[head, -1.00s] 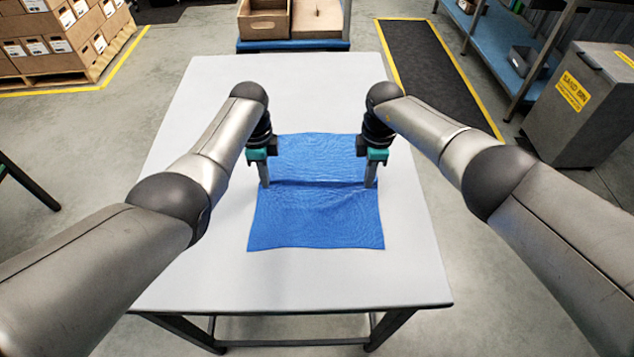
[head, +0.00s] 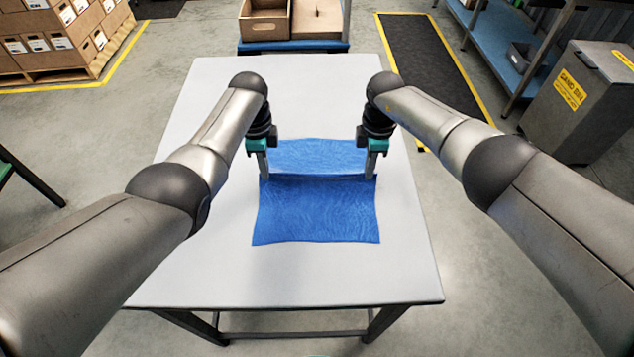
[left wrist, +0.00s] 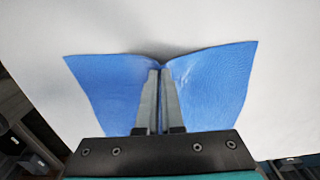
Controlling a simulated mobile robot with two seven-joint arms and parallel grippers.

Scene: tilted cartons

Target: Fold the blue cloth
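The blue cloth (head: 315,215) lies on the white table (head: 215,265). A raised crease runs left to right across its middle, between my two grippers. Its near part slopes toward the table's front edge, and its far part shows behind the crease. My left gripper (head: 264,176) is at the crease's left end. In the left wrist view its fingers (left wrist: 161,72) are together, with the cloth (left wrist: 215,85) bunched at their tips. My right gripper (head: 371,176) is at the crease's right end and appears to pinch the cloth there.
The table is bare around the cloth. Beyond its far edge stands a blue platform with an open carton (head: 265,20). A grey bin (head: 580,105) is on the right, and stacked boxes (head: 60,40) are at the far left.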

